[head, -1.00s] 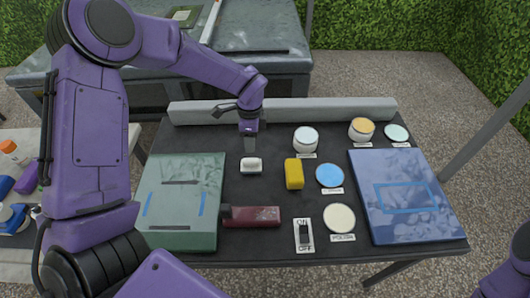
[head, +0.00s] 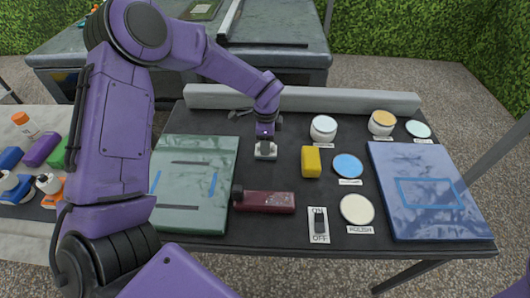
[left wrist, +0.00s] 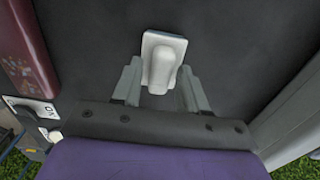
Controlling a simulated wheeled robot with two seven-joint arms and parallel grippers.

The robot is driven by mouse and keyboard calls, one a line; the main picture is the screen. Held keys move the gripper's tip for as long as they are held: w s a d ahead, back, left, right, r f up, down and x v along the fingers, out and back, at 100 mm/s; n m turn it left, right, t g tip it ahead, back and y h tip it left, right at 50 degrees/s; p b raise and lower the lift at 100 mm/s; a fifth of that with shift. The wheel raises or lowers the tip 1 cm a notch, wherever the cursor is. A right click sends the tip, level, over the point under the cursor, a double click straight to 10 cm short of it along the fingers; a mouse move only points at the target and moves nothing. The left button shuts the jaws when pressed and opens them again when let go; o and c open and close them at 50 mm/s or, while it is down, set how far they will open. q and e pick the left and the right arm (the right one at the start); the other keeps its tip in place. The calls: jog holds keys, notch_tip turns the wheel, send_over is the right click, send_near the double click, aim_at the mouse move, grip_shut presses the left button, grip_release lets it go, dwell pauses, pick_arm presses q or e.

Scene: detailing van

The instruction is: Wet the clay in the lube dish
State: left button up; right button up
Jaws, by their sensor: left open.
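A white block with a rounded grip on top, which may be the clay (head: 265,155), sits on the dark table. My left gripper (head: 265,142) is open right over it, pointing down. In the left wrist view the white block (left wrist: 160,45) has its grip between my two open fingers (left wrist: 160,85), with a gap on each side. A round blue dish (head: 348,166), possibly the lube dish, lies to the right beyond a yellow block (head: 311,161). Its label is too small to read. My right gripper is not in view.
A dark red bottle (head: 268,202) lies in front of the white block. A green panel (head: 190,220) is left and a blue panel (head: 425,225) right. A cream polish dish (head: 357,209), an ON/OFF switch (head: 319,224) and white jars (head: 323,129) stand nearby. A grey bar (head: 300,99) runs along the back.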

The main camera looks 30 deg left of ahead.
pick_arm(q)
jog(key=shift+s+r, duration=0.15)
jog(key=shift+c, duration=0.6)
jog(key=shift+w, duration=0.2)
grip_shut()
jog(key=shift+w+r+p, duration=0.1)
jog(key=shift+r+p, duration=0.45)
jog(key=shift+r, duration=0.05)
jog(key=shift+r+p, duration=1.3)
jog(key=shift+r, duration=1)
jog(key=c, duration=0.6)
grip_release()
grip_shut()
notch_tip(320, 180, up, 8)
jog(key=p, duration=0.5)
jog(key=s+d+b, duration=0.5)
jog(key=s+d, duration=0.1)
jog(key=s, duration=0.4)
jog(key=shift+s+d, duration=0.2)
jog(key=shift+s, duration=0.05)
